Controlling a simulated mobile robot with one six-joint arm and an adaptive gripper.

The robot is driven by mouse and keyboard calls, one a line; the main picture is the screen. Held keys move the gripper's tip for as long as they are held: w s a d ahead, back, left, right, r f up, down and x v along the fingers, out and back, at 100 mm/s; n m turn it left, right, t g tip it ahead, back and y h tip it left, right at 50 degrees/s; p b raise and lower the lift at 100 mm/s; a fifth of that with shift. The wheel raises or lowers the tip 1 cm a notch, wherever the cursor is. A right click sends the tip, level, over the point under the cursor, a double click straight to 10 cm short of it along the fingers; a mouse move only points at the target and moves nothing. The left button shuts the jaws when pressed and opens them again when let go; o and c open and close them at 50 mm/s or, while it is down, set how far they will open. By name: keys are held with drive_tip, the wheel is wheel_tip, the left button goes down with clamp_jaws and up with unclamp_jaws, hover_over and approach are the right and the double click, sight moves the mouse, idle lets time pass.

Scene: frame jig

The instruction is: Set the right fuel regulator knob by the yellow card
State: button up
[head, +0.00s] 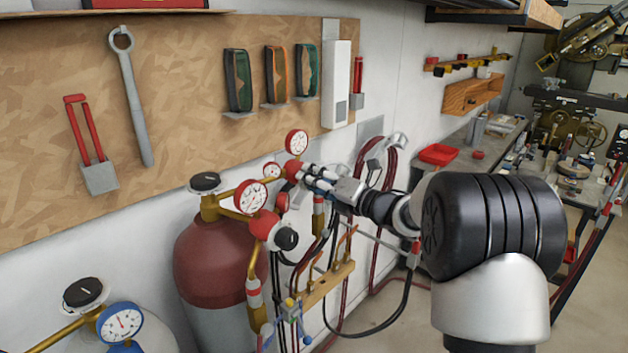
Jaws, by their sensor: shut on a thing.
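The right fuel regulator (292,168) is a red body with brass fittings and a white-faced, red-rimmed gauge (297,142) above it. My gripper (305,176) reaches in from the right, its fingers shut at the front of this regulator, where the knob sits. The fingers hide the knob, so its setting cannot be read. Nearer, another red regulator (263,222) has a gauge (250,196) and a dark knob (286,238), clear of my gripper. I see no yellow card in this view.
A dark red gas cylinder (215,265) stands below the nearer regulator. Hoses and a brass torch rack (325,284) hang under my gripper. A blue gauge (120,322) is at lower left. A tool board (180,100) covers the wall behind. A workbench (460,150) stands at right.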

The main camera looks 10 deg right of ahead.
drive_tip(key=shift+m, duration=0.4)
drive_tip(key=o, duration=1.1)
drive_tip(key=v, duration=1.2)
